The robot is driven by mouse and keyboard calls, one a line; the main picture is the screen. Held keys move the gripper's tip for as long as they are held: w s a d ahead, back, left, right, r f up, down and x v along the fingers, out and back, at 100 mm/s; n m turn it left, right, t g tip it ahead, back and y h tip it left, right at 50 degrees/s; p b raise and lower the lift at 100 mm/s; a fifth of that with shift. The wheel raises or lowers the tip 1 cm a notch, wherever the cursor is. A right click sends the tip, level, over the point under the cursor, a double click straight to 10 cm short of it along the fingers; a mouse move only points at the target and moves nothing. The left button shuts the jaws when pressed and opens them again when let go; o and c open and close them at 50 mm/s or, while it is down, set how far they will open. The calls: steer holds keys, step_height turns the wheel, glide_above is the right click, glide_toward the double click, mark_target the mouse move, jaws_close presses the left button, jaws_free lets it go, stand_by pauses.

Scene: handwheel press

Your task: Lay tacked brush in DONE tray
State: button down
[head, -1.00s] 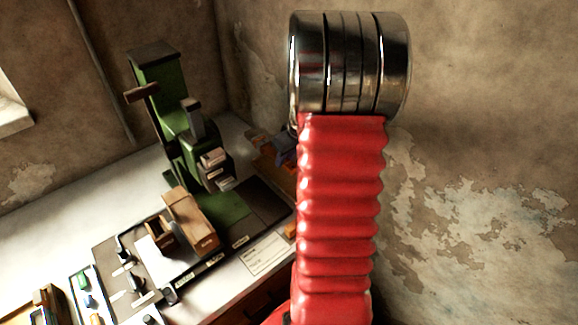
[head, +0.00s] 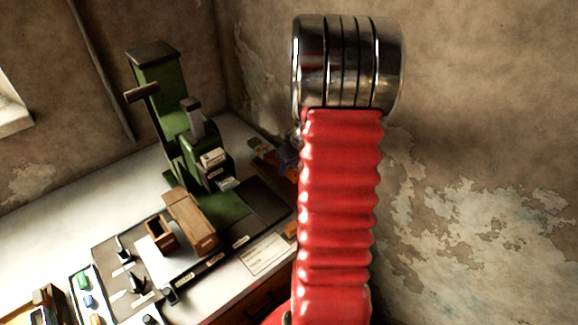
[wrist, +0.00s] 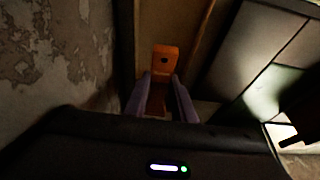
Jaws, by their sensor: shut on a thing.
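My gripper (wrist: 161,82) shows in the wrist view as two purple-grey fingers, shut on an orange-brown piece with a dark round spot, which I take for the brush (wrist: 166,58). Its bristles and any tack are not visible. In the head view my red arm hides most of the gripper and the held piece, near the bench's right end by the wall.
A green press (head: 165,95) with a brown-handled lever stands at the back of the pale bench (head: 75,200). Wooden boxes (head: 190,222), a dark board with labels and small clamps (head: 137,285) lie in front. A paper card (head: 268,254) lies near the front edge. Walls are close behind.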

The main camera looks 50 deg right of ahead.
steer(key=shift+f, duration=0.45)
steer(key=c, duration=1.5)
jaws_free()
steer(key=shift+r, duration=0.7)
steer(key=v, duration=1.1)
steer(key=shift+s+r, duration=0.25)
steer(key=shift+a, duration=0.1)
